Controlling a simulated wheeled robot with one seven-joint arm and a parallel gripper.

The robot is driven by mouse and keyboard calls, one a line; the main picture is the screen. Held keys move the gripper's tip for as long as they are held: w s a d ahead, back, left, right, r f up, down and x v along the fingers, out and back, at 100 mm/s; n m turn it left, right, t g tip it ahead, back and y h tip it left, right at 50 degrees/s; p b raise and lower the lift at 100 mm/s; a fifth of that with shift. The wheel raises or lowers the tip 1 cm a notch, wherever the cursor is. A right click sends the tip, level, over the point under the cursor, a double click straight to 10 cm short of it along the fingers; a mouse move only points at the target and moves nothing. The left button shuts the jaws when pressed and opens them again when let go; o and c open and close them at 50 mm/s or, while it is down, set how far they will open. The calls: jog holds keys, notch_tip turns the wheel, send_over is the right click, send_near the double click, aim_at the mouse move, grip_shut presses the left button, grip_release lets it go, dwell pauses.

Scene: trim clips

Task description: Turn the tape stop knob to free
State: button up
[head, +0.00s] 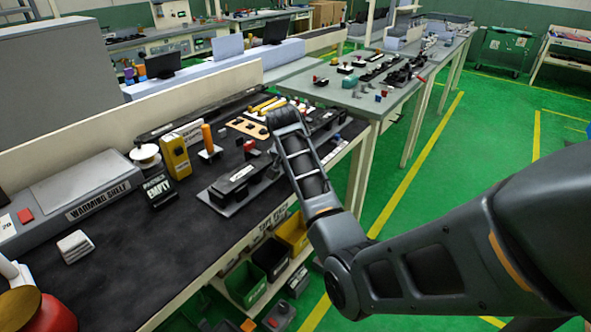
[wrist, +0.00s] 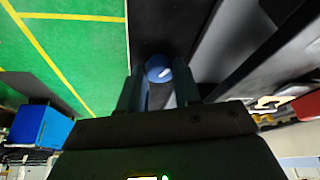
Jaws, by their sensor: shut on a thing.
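In the wrist view, a round blue knob (wrist: 158,65) with a white mark sits between the two fingers of my gripper (wrist: 158,84). The fingers are shut on it, one on each side. The mark points to the upper right in this view, and I cannot read any label beside it. In the head view, my forearm and wrist (head: 284,118) reach over the bench's front edge and hide the fingertips and the knob. A black device on a grey base (head: 240,181) lies just left of my arm.
A yellow box (head: 176,156), an orange-handled tool (head: 208,139) and an "EMPTY" sign (head: 158,190) stand behind the device. Bins, including a green one (head: 246,285), sit under the bench. Green floor is open to the right.

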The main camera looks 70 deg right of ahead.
jog(key=m, duration=0.2)
jog(key=m+g, duration=0.1)
jog(key=m, duration=0.1)
jog(key=m+g, duration=0.1)
jog(key=m, duration=0.1)
jog(key=shift+w+m+y+b, duration=0.25)
jog(key=shift+m+y+b, duration=0.05)
jog(key=shift+b, duration=0.1)
jog(key=m+g+b, duration=0.1)
jog(key=m, duration=0.1)
jog(key=shift+w+m+y, duration=0.1)
jog(key=shift+m+y, duration=0.2)
jog(key=shift+d+m+g+y+b, duration=0.1)
jog(key=shift+m+g+y+b, duration=0.3)
jog(key=shift+m, duration=0.5)
jog(key=shift+d+m+g+y+b, duration=0.1)
jog(key=shift+m+g+b, duration=0.2)
jog(key=shift+m+b, duration=0.45)
jog(key=shift+r+m, duration=0.1)
jog(key=shift+m, duration=0.15)
jog(key=o, duration=0.8)
jog(key=v, duration=0.7)
jog(key=shift+a+r, duration=0.1)
jog(key=shift+r, duration=0.25)
